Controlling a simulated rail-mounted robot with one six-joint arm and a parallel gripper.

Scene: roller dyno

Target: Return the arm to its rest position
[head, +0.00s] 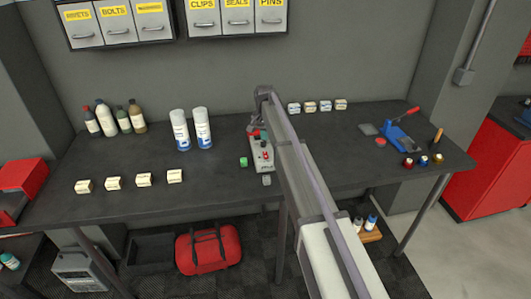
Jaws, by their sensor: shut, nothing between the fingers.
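My arm (313,210) reaches from the bottom of the head view up over the dark workbench (220,203). It bends down at its far end. My gripper (254,130) is small and partly hidden there, shut and empty, by the upper end of a grey control box (266,158) with red knobs or buttons. I cannot tell whether it touches the box. A green block (243,162) lies left of the box and a grey block (266,180) lies in front of it.
Two spray cans (203,128) and several bottles (107,119) stand at the back left. Small labelled boxes (144,180) line the front left. A blue press (399,138) stands on the right. Drawers (238,17) hang above the bench. A red bag (208,249) lies below.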

